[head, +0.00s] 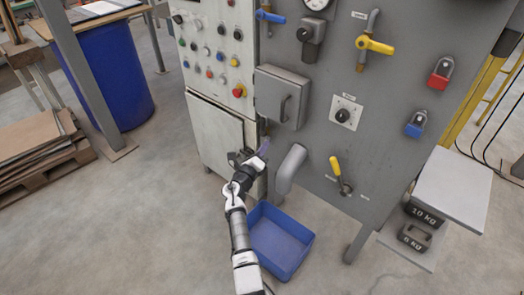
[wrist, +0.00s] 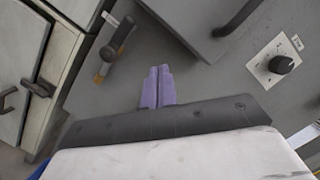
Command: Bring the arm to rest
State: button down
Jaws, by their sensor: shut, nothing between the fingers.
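My gripper (head: 262,150) is in front of the grey machine panel (head: 318,150) in the head view, just above the bent grey outlet pipe (head: 290,168). Its two purple fingers show in the wrist view (wrist: 158,86), pressed side by side with nothing between them. My arm reaches up from the bottom of the head view and is extended toward the panel. I cannot tell whether the fingers touch anything.
A blue bin (head: 280,240) stands on the floor below the pipe, close to my arm. A grey box with a handle (head: 282,97), yellow-handled levers (head: 374,44) and a black knob (head: 342,115) stick out from the panel. Open floor (head: 150,220) lies to the left.

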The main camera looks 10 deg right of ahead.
jog(key=shift+v, duration=0.8)
